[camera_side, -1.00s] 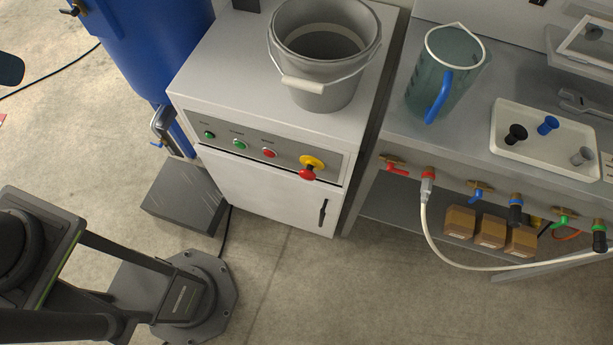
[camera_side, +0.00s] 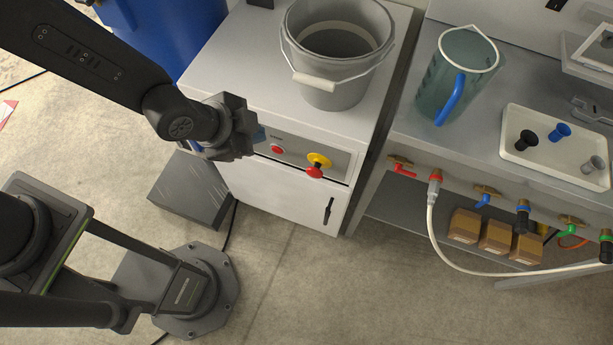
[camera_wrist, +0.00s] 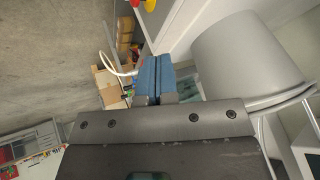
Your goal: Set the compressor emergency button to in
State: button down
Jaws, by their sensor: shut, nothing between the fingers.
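The emergency button, a red mushroom head (camera_side: 315,172) on a yellow collar (camera_side: 319,160), is at the right end of the compressor cabinet's front panel (camera_side: 340,160). In the wrist view a red and yellow bit of it (camera_wrist: 149,4) shows at the top edge. I cannot tell if it is in or out. My gripper (camera_side: 260,135) is in front of the panel's left part, left of the button and apart from it. Its blue fingers are shut and empty, and they show in the wrist view (camera_wrist: 155,78). My arm hides the panel's green buttons; a red button (camera_side: 277,149) shows.
A grey bucket (camera_side: 335,85) stands on the cabinet top. To the right, a bench holds a jug (camera_side: 455,75) and a white tray (camera_side: 540,158); valves and a white hose (camera_side: 432,225) are at its front. The floor before the cabinet is clear.

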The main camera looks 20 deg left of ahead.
aim_at(316, 170)
jog(key=s+d+f+m, duration=0.2)
jog(key=s+d+f, duration=0.1)
jog(key=f, duration=0.3)
jog(key=s+d+f+m, duration=0.2)
jog(key=f, duration=0.3)
jog(key=w+r+x, duration=0.1)
jog(key=w+x, duration=0.1)
jog(key=x, duration=1)
jog(key=shift+w+r+h, duration=0.2)
jog(key=shift+w+h, duration=0.15)
jog(key=shift+h, duration=0.05)
